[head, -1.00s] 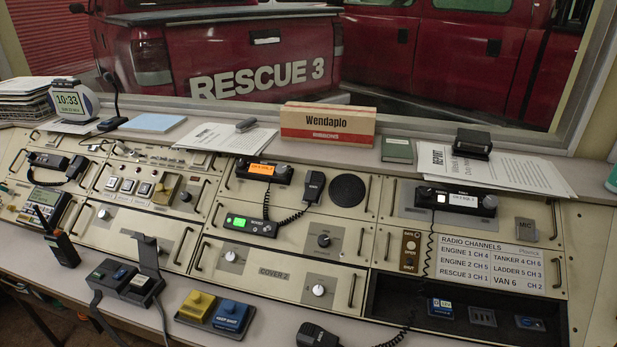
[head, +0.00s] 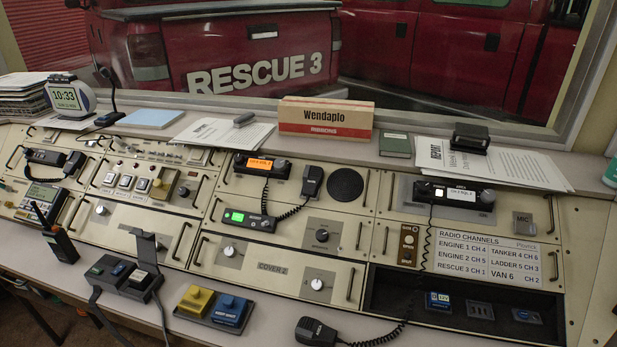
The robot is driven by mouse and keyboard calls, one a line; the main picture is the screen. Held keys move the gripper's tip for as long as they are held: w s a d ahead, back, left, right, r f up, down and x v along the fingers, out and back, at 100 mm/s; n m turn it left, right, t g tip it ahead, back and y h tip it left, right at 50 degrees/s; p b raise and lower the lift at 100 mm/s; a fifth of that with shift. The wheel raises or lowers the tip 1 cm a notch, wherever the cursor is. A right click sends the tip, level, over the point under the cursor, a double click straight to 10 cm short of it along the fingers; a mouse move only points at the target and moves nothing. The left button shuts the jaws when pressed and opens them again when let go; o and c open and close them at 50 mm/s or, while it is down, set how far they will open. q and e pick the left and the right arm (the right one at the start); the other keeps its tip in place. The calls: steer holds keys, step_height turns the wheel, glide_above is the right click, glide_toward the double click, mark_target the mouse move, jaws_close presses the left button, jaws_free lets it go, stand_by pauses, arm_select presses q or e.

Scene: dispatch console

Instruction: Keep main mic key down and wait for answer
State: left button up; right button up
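Neither of my grippers shows in the head view. A black hand mic (head: 316,331) lies on the front desk edge at the bottom middle. Its coiled cord runs right and up towards the radio with a white-lit display (head: 452,194) on the right panel. A second hand mic (head: 312,180) sits beside the radio with an orange display (head: 260,164), in the upper middle. A third dark handset (head: 74,163) is at the far left. I cannot tell from labels which is the main mic, or whether any key is pressed.
A walkie-talkie (head: 59,239), a dark switch box with a raised cover (head: 140,281), and a yellow and blue pedal-like unit (head: 213,306) stand along the front. A Wendaplo box (head: 326,116) and papers (head: 226,136) lie on the back ledge. A channel list (head: 489,254) is at right.

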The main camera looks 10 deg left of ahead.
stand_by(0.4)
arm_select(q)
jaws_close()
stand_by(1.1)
